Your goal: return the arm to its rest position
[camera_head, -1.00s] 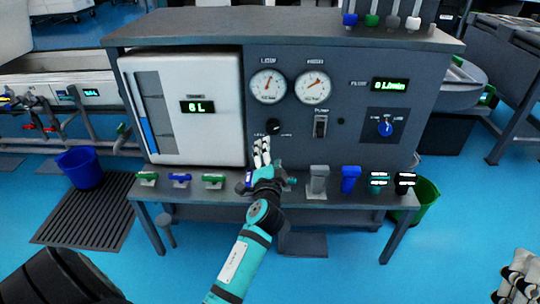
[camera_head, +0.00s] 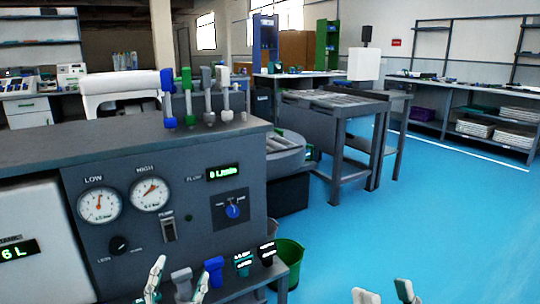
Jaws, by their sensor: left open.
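My right gripper (camera_head: 385,292) is at the bottom edge, further right, over blue floor. Only its fingertips show; they are apart and nothing is seen between them. Both arms are out of view below.
The bench panel carries two gauges (camera_head: 99,205), a pump switch (camera_head: 168,230) and a blue knob (camera_head: 232,211). A green bucket (camera_head: 288,262) stands at the bench's right end. A grey table (camera_head: 335,105) and shelves (camera_head: 465,110) are further back. The blue floor (camera_head: 430,210) at right is clear.

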